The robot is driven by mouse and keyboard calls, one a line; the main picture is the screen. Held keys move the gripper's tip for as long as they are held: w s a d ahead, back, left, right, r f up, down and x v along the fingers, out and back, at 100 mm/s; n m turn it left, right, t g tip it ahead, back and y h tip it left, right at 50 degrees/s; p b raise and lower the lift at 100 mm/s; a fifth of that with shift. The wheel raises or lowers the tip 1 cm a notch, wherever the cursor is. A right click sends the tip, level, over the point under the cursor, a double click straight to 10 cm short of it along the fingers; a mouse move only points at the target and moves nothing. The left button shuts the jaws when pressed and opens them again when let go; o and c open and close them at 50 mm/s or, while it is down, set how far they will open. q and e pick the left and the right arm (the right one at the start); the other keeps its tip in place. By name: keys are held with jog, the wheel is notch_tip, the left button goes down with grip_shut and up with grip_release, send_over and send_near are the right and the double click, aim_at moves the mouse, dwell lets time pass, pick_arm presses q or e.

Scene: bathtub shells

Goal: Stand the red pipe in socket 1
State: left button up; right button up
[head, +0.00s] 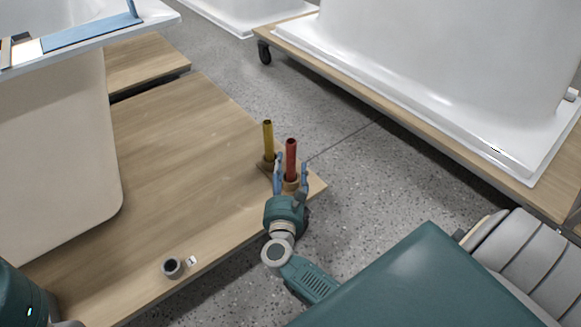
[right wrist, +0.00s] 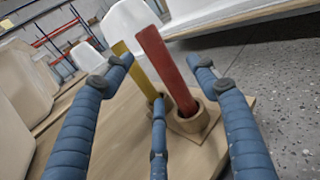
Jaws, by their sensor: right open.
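The red pipe (head: 291,158) stands upright in a round holder (right wrist: 190,119) near the right corner of the wooden platform. Socket 1 (head: 173,267) is a short grey ring near the platform's front edge, beside a small label "1" (head: 192,261); it looks empty. My right gripper (head: 291,172) is open at the red pipe, with blue fingers on either side of it in the head view. In the right wrist view the red pipe (right wrist: 167,70) rises ahead between the spread fingers; I cannot tell whether any finger touches it. My left gripper is not in view.
A yellow pipe (head: 268,140) stands in its own holder just left of the red pipe. A bathtub shell (head: 60,150) stands on the platform's left side. The wooden platform (head: 190,150) is bare between. Another shell on a wheeled pallet (head: 400,111) stands behind at right.

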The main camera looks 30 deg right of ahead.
aim_at(288, 156)
jog(key=shift+r+b+x, duration=0.15)
jog(key=shift+b+x, duration=0.35)
jog(key=shift+x, duration=1.05)
jog(key=shift+r+b+x, duration=0.15)
jog(key=shift+b+x, duration=0.3)
jog(key=shift+x, duration=1.1)
jog(key=c, duration=1.4)
grip_shut()
jog(key=shift+r, duration=0.1)
